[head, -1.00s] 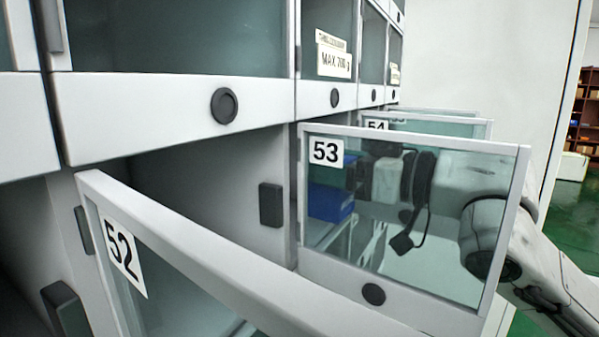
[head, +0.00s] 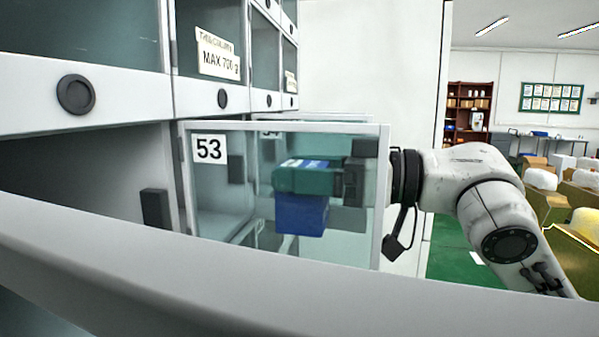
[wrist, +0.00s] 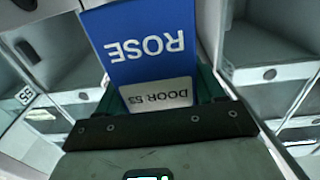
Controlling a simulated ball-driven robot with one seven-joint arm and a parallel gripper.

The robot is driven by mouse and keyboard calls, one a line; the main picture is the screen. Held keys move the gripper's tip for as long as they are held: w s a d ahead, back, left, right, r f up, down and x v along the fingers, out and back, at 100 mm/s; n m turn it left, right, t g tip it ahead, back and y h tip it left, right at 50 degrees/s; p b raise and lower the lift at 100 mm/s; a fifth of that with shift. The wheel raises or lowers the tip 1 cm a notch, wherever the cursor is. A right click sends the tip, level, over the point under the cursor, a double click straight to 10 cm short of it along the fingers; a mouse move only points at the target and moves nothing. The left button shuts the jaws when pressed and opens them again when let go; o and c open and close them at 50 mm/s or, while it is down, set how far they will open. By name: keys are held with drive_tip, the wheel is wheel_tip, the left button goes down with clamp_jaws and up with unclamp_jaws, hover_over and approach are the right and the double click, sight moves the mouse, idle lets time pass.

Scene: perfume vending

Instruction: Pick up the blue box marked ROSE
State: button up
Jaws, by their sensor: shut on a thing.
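The blue box marked ROSE (wrist: 147,45) shows close up in the wrist view, its lettering upside down, with a white DOOR 53 label on it. My gripper (wrist: 165,98) is shut on this box. In the head view the blue box (head: 301,214) shows through the glass of open door 53 (head: 209,190), hanging below the green fingers of my gripper (head: 302,181). The box looks clear of the compartment, behind the glass. Part of the box is hidden by the fingers.
A pale door frame (head: 280,270) crosses the foreground of the head view. The open compartment (head: 95,180) is at left, under closed glass doors (head: 215,45).

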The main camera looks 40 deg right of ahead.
drive_tip(key=b+v, duration=0.3)
drive_tip(key=v, duration=1.2)
drive_tip(key=shift+d, duration=0.5)
